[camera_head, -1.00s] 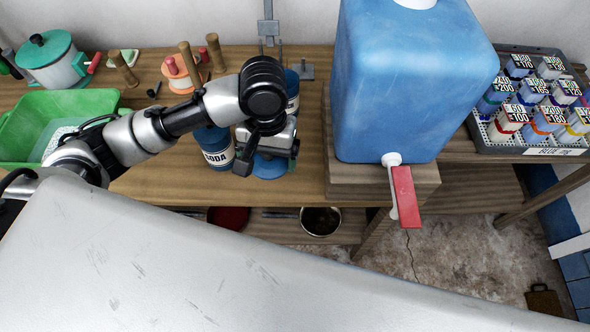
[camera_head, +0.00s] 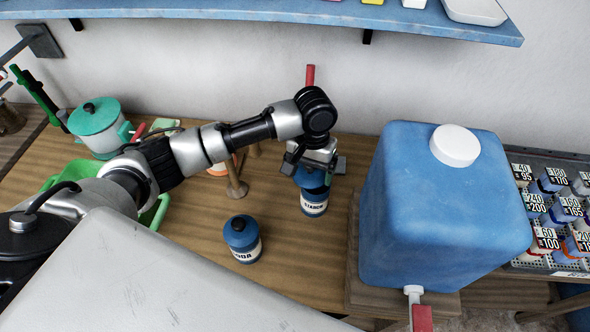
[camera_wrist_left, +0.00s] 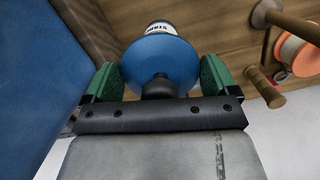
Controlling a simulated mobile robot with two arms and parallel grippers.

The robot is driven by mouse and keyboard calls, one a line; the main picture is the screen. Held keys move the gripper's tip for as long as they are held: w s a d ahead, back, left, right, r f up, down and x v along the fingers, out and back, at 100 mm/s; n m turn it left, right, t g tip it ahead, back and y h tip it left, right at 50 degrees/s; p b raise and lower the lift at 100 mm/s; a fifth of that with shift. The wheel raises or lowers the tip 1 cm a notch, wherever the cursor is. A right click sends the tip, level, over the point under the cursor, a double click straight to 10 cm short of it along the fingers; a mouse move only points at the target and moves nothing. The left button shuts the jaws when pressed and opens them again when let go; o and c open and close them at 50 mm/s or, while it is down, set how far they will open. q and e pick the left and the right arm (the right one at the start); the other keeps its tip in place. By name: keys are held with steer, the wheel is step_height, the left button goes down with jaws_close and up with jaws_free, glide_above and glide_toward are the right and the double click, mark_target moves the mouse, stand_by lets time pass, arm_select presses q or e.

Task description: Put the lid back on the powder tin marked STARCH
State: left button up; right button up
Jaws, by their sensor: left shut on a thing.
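The STARCH tin (camera_head: 314,204) is blue with a white label and stands upright on the wooden bench. My left gripper (camera_head: 314,165) is directly above it, pointing down and shut on the blue round lid (camera_head: 310,180). In the left wrist view the lid (camera_wrist_left: 160,62) with its dark knob sits between the green finger pads. Beyond the lid's edge, part of the STARCH label (camera_wrist_left: 161,28) shows. The lid is over the tin's top, but its rim hides the join, so I cannot tell whether they touch. My right gripper is not in view.
A lidded blue SODA tin (camera_head: 242,242) stands in front and left. A large blue canister (camera_head: 440,220) on a wooden block is close on the right. Wooden pegs (camera_head: 236,185) and a green tub (camera_head: 155,213) are to the left. A blue shelf (camera_head: 300,15) hangs above.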

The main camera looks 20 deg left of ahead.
mark_target(317, 172)
arm_select(q)
steer(key=shift+w+d+r+p, duration=0.2)
steer(key=shift+w+r+p, duration=0.05)
steer(key=shift+w+p, duration=0.3)
steer(key=shift+w+d+r+p, duration=0.15)
steer(key=shift+w+r+p, duration=0.1)
steer(key=shift+w+p, duration=0.3)
steer(key=shift+w+f, duration=0.15)
steer(key=shift+w, duration=0.2)
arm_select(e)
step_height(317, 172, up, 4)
arm_select(q)
steer(key=shift+w+f, duration=0.15)
steer(key=shift+f, duration=0.3)
step_height(317, 172, down, 4)
steer(key=b, duration=0.5)
steer(key=shift+b, duration=0.3)
steer(key=shift+f, duration=0.9)
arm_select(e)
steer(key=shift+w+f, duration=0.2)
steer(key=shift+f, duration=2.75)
arm_select(q)
steer(key=shift+p, duration=1.1)
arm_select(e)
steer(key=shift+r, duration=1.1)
arm_select(q)
steer(key=shift+f+p, duration=0.15)
steer(key=shift+p, duration=0.8)
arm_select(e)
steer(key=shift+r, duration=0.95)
